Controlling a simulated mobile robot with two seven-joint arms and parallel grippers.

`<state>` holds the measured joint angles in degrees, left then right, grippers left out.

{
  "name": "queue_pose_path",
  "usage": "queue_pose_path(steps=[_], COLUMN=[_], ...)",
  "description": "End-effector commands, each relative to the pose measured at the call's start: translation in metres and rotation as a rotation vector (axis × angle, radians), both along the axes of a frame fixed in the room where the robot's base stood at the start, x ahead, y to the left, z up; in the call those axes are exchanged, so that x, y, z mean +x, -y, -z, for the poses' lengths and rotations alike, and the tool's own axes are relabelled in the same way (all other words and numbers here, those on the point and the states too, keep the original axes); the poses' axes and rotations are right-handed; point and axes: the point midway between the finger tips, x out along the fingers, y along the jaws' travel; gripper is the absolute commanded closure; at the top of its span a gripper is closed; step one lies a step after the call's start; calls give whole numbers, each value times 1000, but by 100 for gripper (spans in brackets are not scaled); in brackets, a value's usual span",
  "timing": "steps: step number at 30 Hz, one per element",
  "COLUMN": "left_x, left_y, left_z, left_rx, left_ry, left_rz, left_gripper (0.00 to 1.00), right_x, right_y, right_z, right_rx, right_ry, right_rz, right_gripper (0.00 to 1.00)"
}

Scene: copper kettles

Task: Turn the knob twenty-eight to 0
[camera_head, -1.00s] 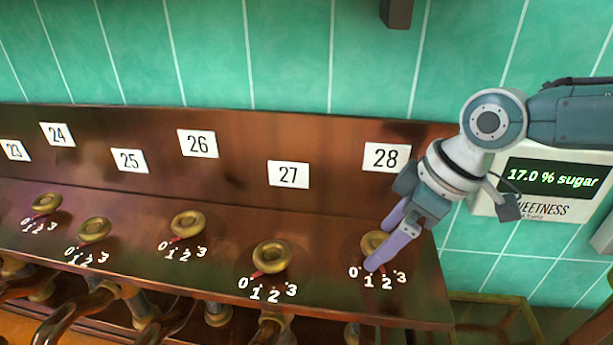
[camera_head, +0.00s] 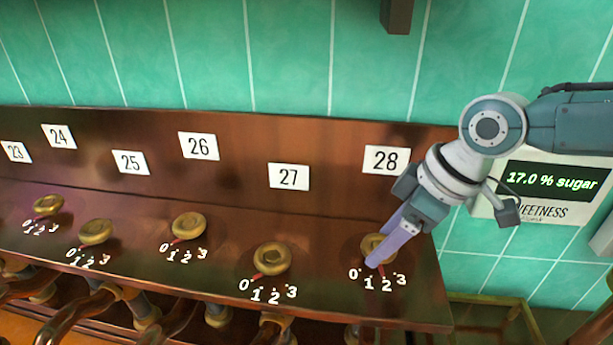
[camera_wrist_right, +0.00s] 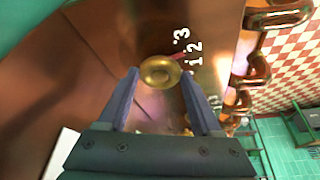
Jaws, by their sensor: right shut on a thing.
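Knob twenty-eight (camera_head: 370,243) is a round brass knob on the brown sloping panel, below the white plate 28 (camera_head: 387,159). Its numbers 0, 1, 2 and 3 are printed in front of it. My right gripper (camera_head: 377,251) is shut on this knob, its fingers partly hiding it in the head view. In the right wrist view the knob (camera_wrist_right: 160,72) sits between the two fingertips of my right gripper (camera_wrist_right: 160,77). A red pointer shows there on the side with the numbers; 0 is not clear and the exact setting is hard to read. My left gripper is not in view.
Knob 27 (camera_head: 271,258) stands to the left, with more numbered knobs beyond. A sweetness display (camera_head: 553,181) on the green wall reads 17.0 % sugar. Copper pipes (camera_wrist_right: 277,18) run below the panel edge. A dark block (camera_head: 397,13) hangs above.

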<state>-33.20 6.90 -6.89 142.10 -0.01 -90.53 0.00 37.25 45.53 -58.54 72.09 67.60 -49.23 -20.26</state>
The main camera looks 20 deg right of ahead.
Motion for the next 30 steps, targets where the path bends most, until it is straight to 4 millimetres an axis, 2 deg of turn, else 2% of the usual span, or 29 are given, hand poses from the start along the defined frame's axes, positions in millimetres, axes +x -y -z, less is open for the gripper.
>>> queue_pose_path(steps=[8,18,30], left_x=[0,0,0], left_y=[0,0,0], left_z=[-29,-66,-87], left_rx=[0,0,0], left_ry=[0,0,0], left_rz=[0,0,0], left_gripper=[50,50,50], right_x=[-2,-2,-2], right_y=[-2,-6,-8], right_z=[-5,-5,-2], right_rx=[1,2,2], right_ry=[-3,-3,-2], right_rz=[157,474,818], right_gripper=[89,89,90])
